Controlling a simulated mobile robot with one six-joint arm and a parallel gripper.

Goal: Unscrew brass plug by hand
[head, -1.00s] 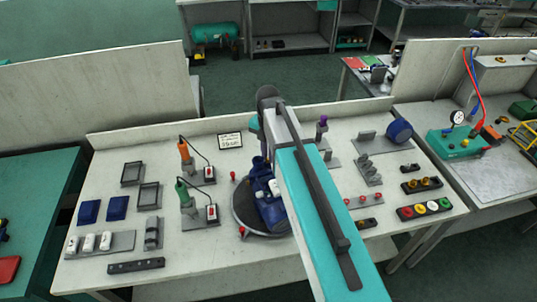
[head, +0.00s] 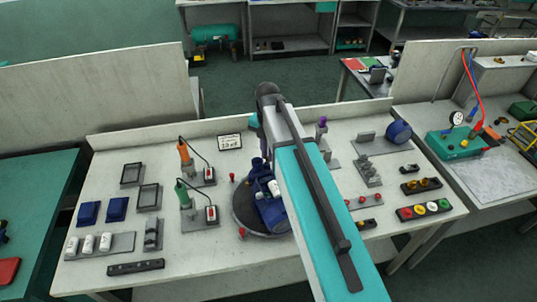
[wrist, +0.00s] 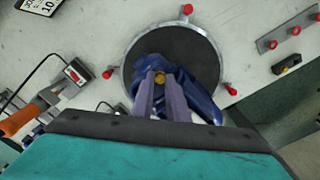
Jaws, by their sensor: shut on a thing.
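The brass plug (wrist: 159,78) shows as a small round gold piece in the wrist view, between the tips of my gripper (wrist: 160,84). My gripper is shut on it. The blue pump (wrist: 200,98) lies under and around the fingers, on a dark round turntable (wrist: 196,42). I cannot tell whether the plug is still seated in the pump. In the head view, the pump (head: 268,210) and turntable (head: 241,212) are partly covered by my arm, which hides the gripper and plug.
Red knobs (wrist: 187,9) stand around the turntable. A tray with coloured caps (head: 419,209) lies at the right.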

